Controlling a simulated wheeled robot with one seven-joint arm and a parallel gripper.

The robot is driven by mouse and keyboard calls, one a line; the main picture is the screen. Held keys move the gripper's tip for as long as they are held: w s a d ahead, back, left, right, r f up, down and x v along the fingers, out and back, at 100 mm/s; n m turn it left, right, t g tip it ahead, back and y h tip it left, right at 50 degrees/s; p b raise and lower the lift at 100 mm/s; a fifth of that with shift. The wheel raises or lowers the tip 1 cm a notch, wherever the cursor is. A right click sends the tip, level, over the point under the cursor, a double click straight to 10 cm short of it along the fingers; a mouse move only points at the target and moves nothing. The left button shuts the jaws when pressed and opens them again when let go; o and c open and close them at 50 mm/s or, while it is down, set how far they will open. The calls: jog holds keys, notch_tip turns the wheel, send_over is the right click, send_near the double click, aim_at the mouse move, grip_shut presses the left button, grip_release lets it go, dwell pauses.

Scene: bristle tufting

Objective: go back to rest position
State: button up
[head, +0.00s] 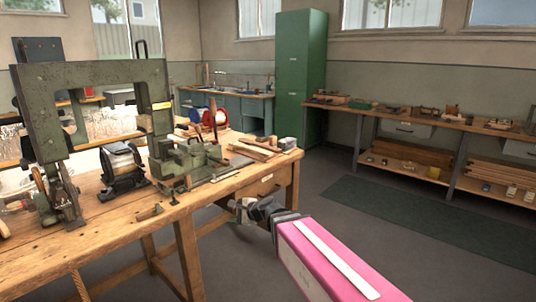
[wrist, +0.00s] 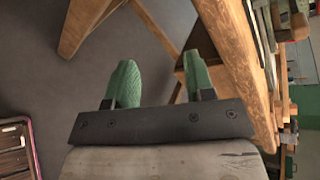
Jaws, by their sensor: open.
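My gripper (head: 243,210) is beside the right end of the wooden workbench (head: 235,189), below the level of its top, over open floor. In the wrist view its two green fingers (wrist: 158,68) are spread apart with nothing between them. Behind the fingers the wrist view shows grey floor, a wooden leg and the bench edge (wrist: 232,60) on the right. My arm reaches in from the bottom right of the head view. The fingertips are small and partly unclear in the head view.
A green tufting machine (head: 90,80) and a small vise-like fixture (head: 185,160) stand on the bench, with wood strips (head: 255,150) near its right end. A green cabinet (head: 298,75) and a long side bench (head: 420,117) stand behind. A dark green mat (head: 430,220) lies on clear floor.

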jog(key=s+d+f+n+g+h, duration=0.2)
jog(key=s+d+f+n+h, duration=0.1)
jog(key=d, duration=0.8)
jog(key=s+d+f+n+g+h, duration=0.2)
jog(key=s+d+f+n+h, duration=0.1)
jog(key=d+f, duration=0.5)
jog(key=s+d+f+n+g+h, duration=0.3)
jog(key=d+f+n+h, duration=0.2)
jog(key=d, duration=0.8)
jog(key=shift+d+f+n, duration=0.35)
jog(key=shift+f+n, duration=0.05)
jog(key=shift+n, duration=0.4)
